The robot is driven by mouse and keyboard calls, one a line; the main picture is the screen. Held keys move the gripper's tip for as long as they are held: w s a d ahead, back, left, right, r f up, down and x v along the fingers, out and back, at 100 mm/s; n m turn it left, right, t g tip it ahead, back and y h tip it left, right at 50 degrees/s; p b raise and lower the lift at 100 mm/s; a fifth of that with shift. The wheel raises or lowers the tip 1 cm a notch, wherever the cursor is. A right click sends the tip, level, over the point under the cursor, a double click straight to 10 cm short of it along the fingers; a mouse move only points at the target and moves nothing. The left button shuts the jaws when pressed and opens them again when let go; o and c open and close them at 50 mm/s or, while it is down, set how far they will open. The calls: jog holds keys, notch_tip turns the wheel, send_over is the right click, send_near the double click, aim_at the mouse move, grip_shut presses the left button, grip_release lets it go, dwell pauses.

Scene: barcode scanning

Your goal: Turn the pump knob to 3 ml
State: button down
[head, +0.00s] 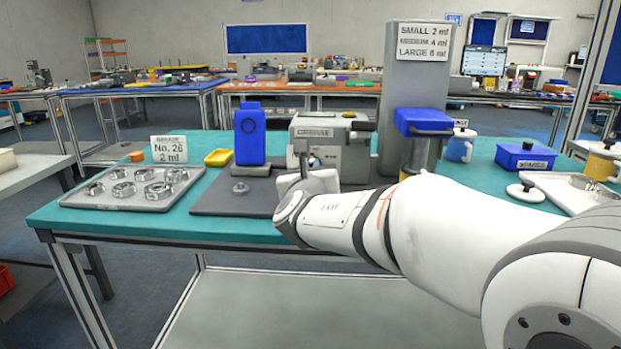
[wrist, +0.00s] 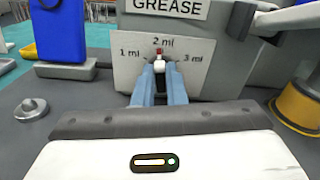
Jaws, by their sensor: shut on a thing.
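The grease pump (head: 332,150) is a grey box on a dark mat, labelled GREASE in the wrist view. Its white dial plate (wrist: 122,70) is marked 1 ml on the left, 2 ml at the top and 3 ml on the right. The small knob (wrist: 159,62) is white with a red tip. The red tip points up at the 2 ml mark. My gripper (wrist: 160,74) is shut on the knob, with its two blue-grey fingers on either side of it. In the head view my arm hides the gripper's fingertips and most of the dial.
A tray of metal rings (head: 135,186) lies farther left. A grey column with a blue block (head: 424,122) stands right.

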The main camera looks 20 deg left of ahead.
jog(key=m+b, duration=0.3)
jog(key=b, duration=0.1)
jog(key=m+b, duration=0.2)
jog(key=b, duration=0.1)
jog(key=shift+d+f+m, duration=0.2)
jog(key=shift+f+m, duration=0.1)
jog(key=shift+f, duration=0.05)
jog(key=m+b, duration=0.4)
jog(key=shift+d+r, duration=0.15)
jog(key=shift+r, duration=0.05)
jog(key=shift+b, duration=0.3)
jog(key=c, duration=1.5)
grip_release()
jog(key=p+v, duration=0.1)
jog(key=v, duration=0.5)
jog(key=shift+s+d+r, duration=0.1)
jog(key=shift+s+r, duration=0.05)
jog(key=shift+s, duration=0.1)
jog(key=shift+s+d, duration=0.15)
jog(key=shift+s, duration=0.4)
